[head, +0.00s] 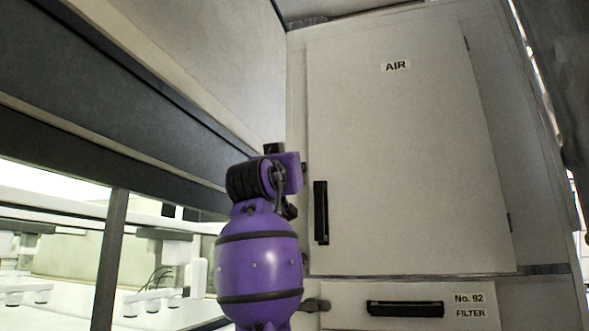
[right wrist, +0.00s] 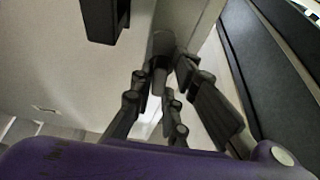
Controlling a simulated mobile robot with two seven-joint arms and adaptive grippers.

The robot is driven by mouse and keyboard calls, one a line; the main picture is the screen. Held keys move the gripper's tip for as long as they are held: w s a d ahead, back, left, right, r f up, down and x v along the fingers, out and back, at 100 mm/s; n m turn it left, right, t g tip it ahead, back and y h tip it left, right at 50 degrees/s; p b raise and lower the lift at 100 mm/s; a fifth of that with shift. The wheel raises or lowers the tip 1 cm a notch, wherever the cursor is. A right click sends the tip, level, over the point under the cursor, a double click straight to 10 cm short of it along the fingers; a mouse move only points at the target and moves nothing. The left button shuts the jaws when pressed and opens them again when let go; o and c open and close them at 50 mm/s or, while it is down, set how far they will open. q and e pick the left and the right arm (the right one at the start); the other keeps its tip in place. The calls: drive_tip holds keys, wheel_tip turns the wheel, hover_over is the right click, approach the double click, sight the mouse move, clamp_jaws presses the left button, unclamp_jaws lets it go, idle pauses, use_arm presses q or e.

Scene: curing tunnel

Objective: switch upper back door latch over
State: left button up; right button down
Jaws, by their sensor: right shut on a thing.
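My right arm (head: 258,258) rises in purple in front of the left edge of the AIR door (head: 400,150) in the head view. It hides most of its own gripper and the upper latch there. In the right wrist view my right gripper (right wrist: 160,78) has its fingers closed around a dark grey knob-like piece, the upper latch (right wrist: 163,44), at the door's edge. Which way the latch is turned cannot be told. The door is shut. My left gripper is not in view.
A black upright handle (head: 321,212) is on the door close beside my right wrist; it also shows in the right wrist view (right wrist: 105,18). A lower latch (head: 316,305) sits beside a filter panel with a black handle (head: 405,309). Dark rails (head: 110,90) run at left.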

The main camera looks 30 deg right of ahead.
drive_tip(key=c, duration=1.8)
unclamp_jaws()
drive_tip(key=shift+s, duration=0.15)
drive_tip(key=shift+o, duration=0.2)
drive_tip(key=v, duration=1.2)
